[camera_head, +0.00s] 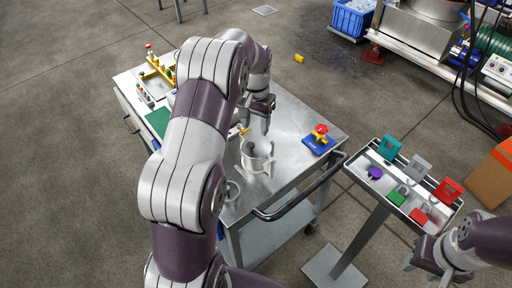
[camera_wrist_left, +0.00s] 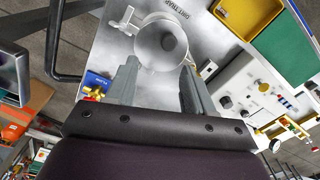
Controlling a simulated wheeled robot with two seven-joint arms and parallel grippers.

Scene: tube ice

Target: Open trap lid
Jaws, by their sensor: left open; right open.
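The dirt trap (camera_head: 258,152) is a grey metal cylinder with side lugs on the steel cart top. In the left wrist view the trap (camera_wrist_left: 160,42) shows a round pale top with a dark spot and a wing-shaped piece at its left. I cannot tell a separate lid from its body. My left gripper (camera_head: 256,126) is open and empty above the trap, pointing down at it. In the left wrist view its fingers (camera_wrist_left: 158,80) lie on either side of the trap's near edge, apparently not touching. My right gripper (camera_head: 424,262) is open and empty at the lower right.
A blue block with a red knob (camera_head: 319,138) sits right of the trap. A side tray (camera_head: 358,174) holds several padlocks and tags. The cart's handle (camera_head: 300,200) curves along its near side.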

